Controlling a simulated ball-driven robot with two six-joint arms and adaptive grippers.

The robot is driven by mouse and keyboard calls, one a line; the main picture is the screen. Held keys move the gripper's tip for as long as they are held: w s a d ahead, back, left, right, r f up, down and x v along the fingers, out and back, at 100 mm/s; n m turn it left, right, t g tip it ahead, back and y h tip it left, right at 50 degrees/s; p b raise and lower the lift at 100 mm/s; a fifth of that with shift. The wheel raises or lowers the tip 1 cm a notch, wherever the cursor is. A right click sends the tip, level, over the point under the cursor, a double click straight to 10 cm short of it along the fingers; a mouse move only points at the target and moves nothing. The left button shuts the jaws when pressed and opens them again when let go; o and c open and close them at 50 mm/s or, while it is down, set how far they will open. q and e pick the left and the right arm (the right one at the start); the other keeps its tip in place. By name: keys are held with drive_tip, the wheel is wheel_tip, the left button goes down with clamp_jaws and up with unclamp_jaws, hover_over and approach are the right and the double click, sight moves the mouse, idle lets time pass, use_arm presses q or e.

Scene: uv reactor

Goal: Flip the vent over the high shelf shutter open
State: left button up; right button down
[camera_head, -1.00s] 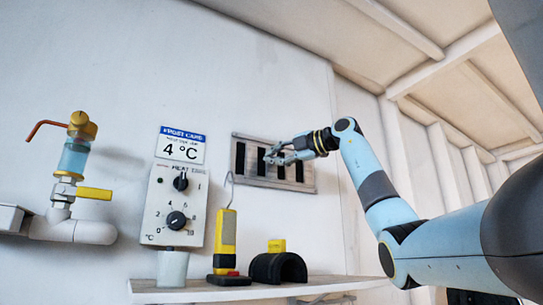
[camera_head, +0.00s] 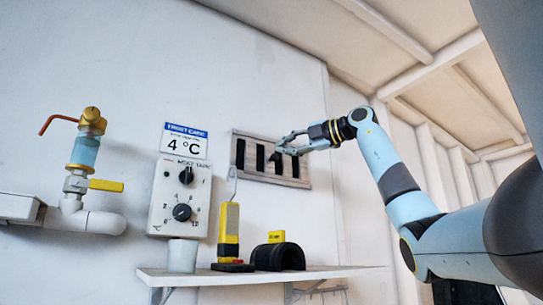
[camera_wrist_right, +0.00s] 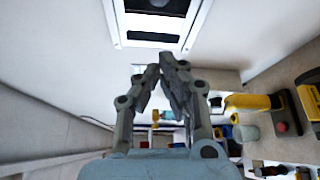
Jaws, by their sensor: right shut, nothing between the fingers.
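The vent (camera_head: 296,181) is a grey framed panel on the white wall above the right part of the shelf. Its upright slots look dark between pale slats. My right gripper (camera_head: 277,149) comes in from the right, its fingertips in front of the vent's upper middle. I cannot tell whether they touch it. In the right wrist view the right gripper (camera_wrist_right: 166,72) is shut with nothing held. A white-framed panel with a dark slot shows at the top there; I cannot tell if it is the vent. My left gripper is out of view.
The white shelf (camera_head: 330,272) below holds a white cup (camera_head: 183,255), a yellow-and-black hooked tool (camera_head: 229,225) and a black arched item (camera_head: 278,257). Left of the vent are a dial panel (camera_head: 168,215) and piping with a yellow-handled valve (camera_head: 105,185). The wall right of the vent is bare.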

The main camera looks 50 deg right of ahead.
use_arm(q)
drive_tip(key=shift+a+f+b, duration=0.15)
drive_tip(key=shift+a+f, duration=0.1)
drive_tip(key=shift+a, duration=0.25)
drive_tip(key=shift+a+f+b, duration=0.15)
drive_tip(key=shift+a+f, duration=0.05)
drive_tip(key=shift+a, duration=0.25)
use_arm(e)
drive_tip(key=s, duration=0.2)
drive_tip(key=shift+s+r, duration=0.15)
drive_tip(key=shift+s, duration=0.2)
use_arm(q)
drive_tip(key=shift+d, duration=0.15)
